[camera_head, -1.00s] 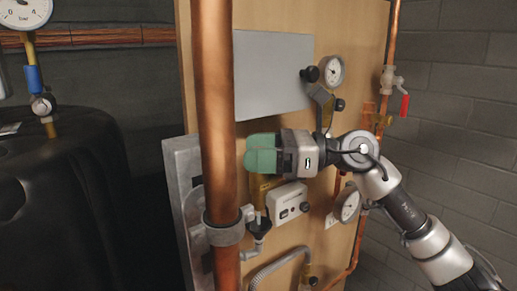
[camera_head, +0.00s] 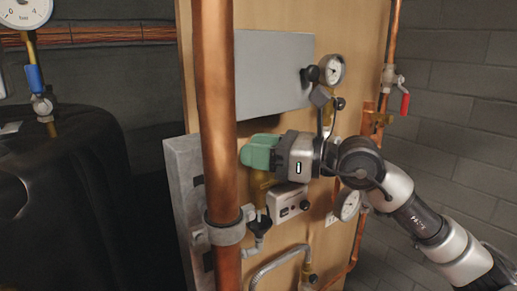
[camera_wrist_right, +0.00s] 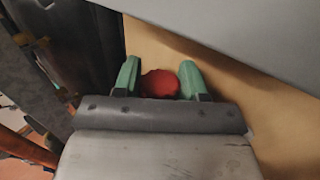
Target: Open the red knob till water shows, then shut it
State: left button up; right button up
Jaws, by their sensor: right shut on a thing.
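The red knob (camera_wrist_right: 160,84) shows in the right wrist view between the two green fingers of my right gripper (camera_wrist_right: 161,80). The fingers are shut on the knob, one on each side. In the head view my right gripper (camera_head: 262,153) is at the wooden panel, just right of the thick copper pipe, and its green fingers hide the knob there. A brass fitting (camera_head: 260,190) shows just below the fingers. No water shows in either view. My left gripper is not in view.
A thick vertical copper pipe (camera_head: 215,120) stands just left of my right gripper. A grey plate (camera_head: 272,75) is above it, a white control box (camera_head: 287,202) below. Gauges (camera_head: 331,70) and a red-handled valve (camera_head: 404,102) are to the right. A black tank (camera_head: 60,200) stands at left.

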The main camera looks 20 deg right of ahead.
jog(key=shift+f+m+t+h+b, duration=0.1)
jog(key=shift+m+t+h+b, duration=0.2)
jog(key=shift+m+t+h, duration=0.15)
jog(key=m+t+h+b, duration=0.2)
jog(key=m+h+b, duration=0.1)
jog(key=h+b, duration=0.1)
jog(key=m+t+h+b, duration=0.3)
jog(key=h+b, duration=0.1)
jog(key=b, duration=0.2)
jog(key=shift+f+t, duration=0.15)
jog(key=shift+t, duration=0.2)
jog(key=shift+m+t+h+b, duration=0.4)
jog(key=shift+m+h+b, duration=0.9)
jog(key=shift+h, duration=0.35)
jog(key=shift+r, duration=0.2)
jog(key=o, duration=0.9)
